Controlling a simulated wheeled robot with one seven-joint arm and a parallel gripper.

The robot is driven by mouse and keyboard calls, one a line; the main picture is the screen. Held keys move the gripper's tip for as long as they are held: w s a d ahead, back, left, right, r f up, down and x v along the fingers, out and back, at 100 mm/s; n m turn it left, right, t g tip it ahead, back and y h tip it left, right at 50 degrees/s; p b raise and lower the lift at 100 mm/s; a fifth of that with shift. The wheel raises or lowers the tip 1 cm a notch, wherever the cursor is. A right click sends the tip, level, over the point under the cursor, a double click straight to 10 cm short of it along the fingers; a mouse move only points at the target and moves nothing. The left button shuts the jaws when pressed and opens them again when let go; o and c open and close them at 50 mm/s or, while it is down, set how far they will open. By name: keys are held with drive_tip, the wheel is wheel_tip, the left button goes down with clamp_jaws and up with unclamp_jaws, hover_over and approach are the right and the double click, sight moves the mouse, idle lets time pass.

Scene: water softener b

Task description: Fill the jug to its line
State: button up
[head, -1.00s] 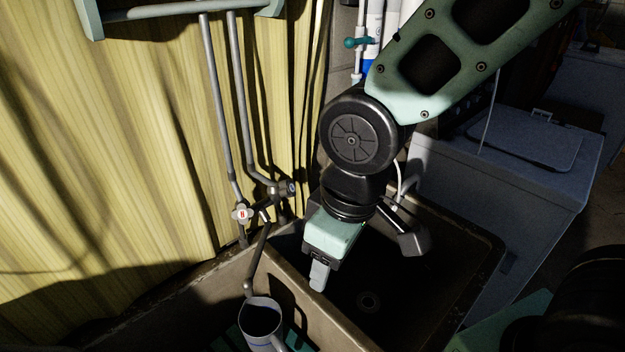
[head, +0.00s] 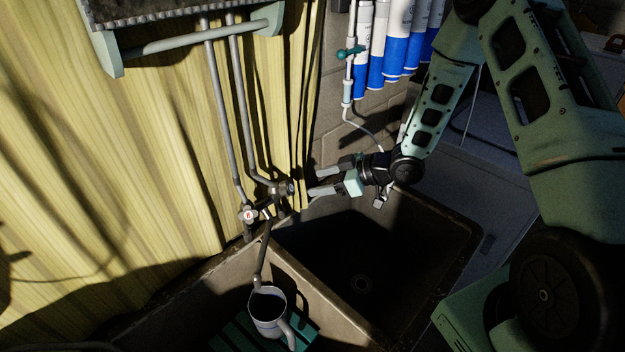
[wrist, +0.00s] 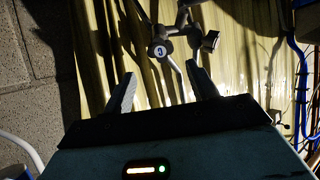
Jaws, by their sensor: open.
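The pale jug (head: 268,322) stands on a green slatted rack (head: 234,334) in the left basin, under the end of the tap spout (head: 261,255). Its handle faces the lower right. Its inside is dark, so I cannot tell the water level. The tap has a white knob marked H (head: 248,215) on the left and a knob marked C (head: 290,188) on the right. The C knob also shows in the wrist view (wrist: 159,51). My gripper (head: 316,182) is open and empty, pointing left at the C knob, which appears between and beyond its fingers.
The dark right basin (head: 362,285) lies below my gripper. Pipes (head: 232,110) run down the yellow curtain on the left. Blue and white cylinders (head: 378,50) and a teal valve (head: 350,52) are on the block wall behind. A grey cabinet (head: 455,200) stands at the right.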

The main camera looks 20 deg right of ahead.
sight(292, 189)
drive_tip(key=b+x, duration=0.3)
drive_tip(key=x, duration=0.6)
drive_tip(key=shift+s+f+b, duration=0.1)
drive_tip(key=shift+f+b, duration=0.05)
drive_tip(key=shift+b, duration=0.25)
drive_tip(key=shift+d, duration=0.1)
drive_tip(key=c, duration=0.6)
drive_tip(key=shift+o, duration=0.2)
drive_tip(key=shift+r, duration=0.25)
